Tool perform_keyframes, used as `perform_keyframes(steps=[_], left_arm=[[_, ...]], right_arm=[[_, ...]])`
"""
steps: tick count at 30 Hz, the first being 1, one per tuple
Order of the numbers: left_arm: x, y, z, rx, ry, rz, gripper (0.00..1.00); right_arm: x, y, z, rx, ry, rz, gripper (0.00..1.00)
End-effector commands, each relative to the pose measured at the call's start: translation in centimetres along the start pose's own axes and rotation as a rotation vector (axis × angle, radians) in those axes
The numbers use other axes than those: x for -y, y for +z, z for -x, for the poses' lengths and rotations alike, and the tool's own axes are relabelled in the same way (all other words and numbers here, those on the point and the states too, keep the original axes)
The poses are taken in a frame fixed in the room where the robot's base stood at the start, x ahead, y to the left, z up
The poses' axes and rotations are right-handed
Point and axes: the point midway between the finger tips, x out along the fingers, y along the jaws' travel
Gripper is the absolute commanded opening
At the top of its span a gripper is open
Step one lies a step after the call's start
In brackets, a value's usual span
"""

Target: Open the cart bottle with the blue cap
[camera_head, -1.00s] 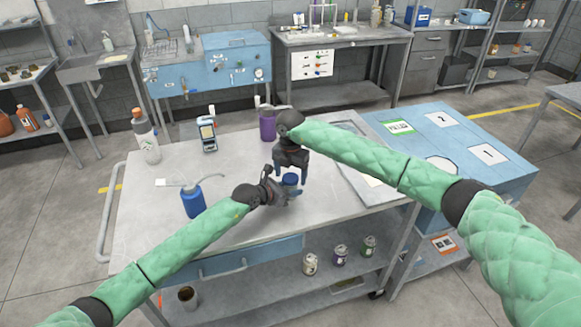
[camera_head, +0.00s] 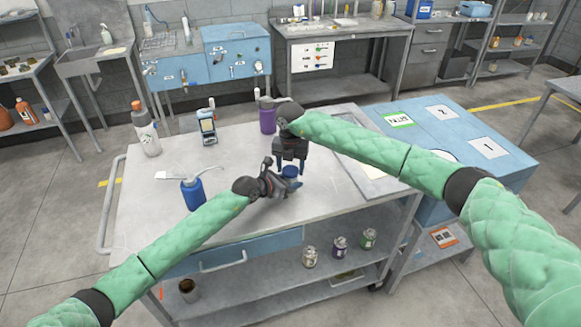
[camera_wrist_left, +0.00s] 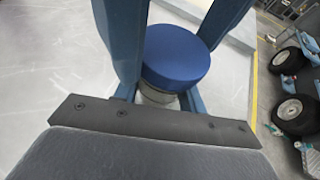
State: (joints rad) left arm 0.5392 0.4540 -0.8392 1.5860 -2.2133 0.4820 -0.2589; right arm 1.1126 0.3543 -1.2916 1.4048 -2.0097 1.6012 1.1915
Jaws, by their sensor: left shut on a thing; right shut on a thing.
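The cart bottle's round blue cap (camera_head: 291,171) shows near the middle of the cart top, between my grippers. In the left wrist view the blue cap (camera_wrist_left: 176,57) sits on a pale bottle neck (camera_wrist_left: 158,95), with a blue finger on each side. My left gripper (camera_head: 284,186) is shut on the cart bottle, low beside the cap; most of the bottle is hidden. My right gripper (camera_head: 291,163) points down from above, its blue fingers shut around the cap. The cap looks level and seated on the neck.
On the cart top (camera_head: 240,225) stand a blue squeeze bottle (camera_head: 193,194), a white bottle with an orange cap (camera_head: 146,132), a handheld device (camera_head: 207,127) and a purple container (camera_head: 267,120). A tray (camera_head: 372,165) lies at right. The cart's front right is clear.

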Motion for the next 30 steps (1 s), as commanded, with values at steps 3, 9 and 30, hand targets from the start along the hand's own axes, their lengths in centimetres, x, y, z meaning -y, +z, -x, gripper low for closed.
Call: perform_keyframes(steps=[3, 9, 30], left_arm=[[0.1, 0.0, 0.0, 0.000, -0.001, 0.000, 0.00], [0.1, 0.0, 0.0, 0.000, -0.001, 0.000, 0.00], [0.0, 0.0, 0.0, 0.000, 0.000, 0.000, 0.00]], right_arm=[[0.0, 0.0, 0.0, 0.000, 0.001, 0.029, 0.30], [0.0, 0.0, 0.0, 0.000, 0.001, 0.029, 0.30], [0.0, 0.1, 2.2, 0.001, 0.000, 0.027, 0.79]])
